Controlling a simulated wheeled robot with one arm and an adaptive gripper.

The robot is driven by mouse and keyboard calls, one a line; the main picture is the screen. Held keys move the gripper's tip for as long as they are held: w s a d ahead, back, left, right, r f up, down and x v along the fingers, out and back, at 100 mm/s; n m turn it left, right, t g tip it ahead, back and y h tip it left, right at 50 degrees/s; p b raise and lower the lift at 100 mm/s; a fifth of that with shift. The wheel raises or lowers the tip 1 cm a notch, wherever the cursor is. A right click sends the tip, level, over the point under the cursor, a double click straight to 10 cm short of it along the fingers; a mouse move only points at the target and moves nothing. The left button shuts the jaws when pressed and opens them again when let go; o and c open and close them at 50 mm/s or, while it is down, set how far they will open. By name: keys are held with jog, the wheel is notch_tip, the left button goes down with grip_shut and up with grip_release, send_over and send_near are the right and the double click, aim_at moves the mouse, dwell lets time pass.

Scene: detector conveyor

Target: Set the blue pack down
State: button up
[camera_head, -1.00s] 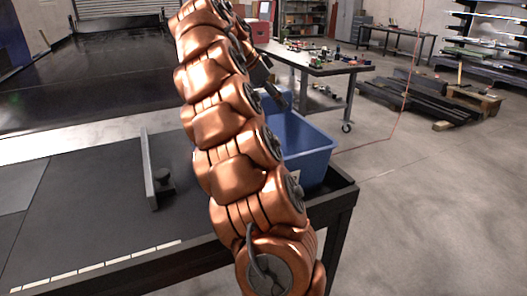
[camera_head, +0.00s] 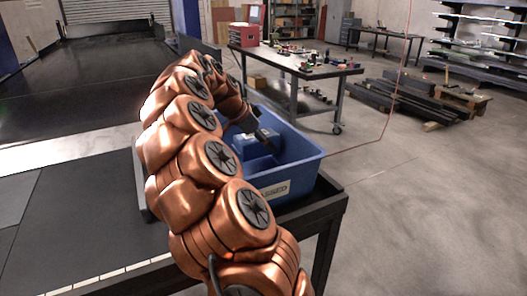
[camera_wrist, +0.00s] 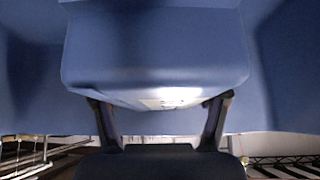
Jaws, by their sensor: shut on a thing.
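The blue pack (camera_head: 252,146) is inside the blue bin (camera_head: 302,174), partly hidden by my arm. My gripper (camera_head: 266,138) reaches into the bin from above and is at the pack. In the wrist view the pack (camera_wrist: 155,45) fills the upper middle. The two dark fingers of my gripper (camera_wrist: 161,98) are at its lower edge on both sides, shut on it. Blue bin walls (camera_wrist: 30,105) show around it. I cannot tell whether the pack touches the bin floor.
The bin stands on a dark table (camera_head: 75,220) near its right corner, partly behind my arm. A conveyor (camera_head: 80,75) lies at the back left. A worktable (camera_head: 300,64) with small items stands behind the bin.

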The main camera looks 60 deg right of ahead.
aim_at(241, 139)
jog(key=shift+f+p, duration=0.55)
jog(key=shift+f, duration=1.55)
jog(key=o, duration=1.7)
jog(key=shift+b+v, duration=2.1)
jog(key=shift+v, duration=3.9)
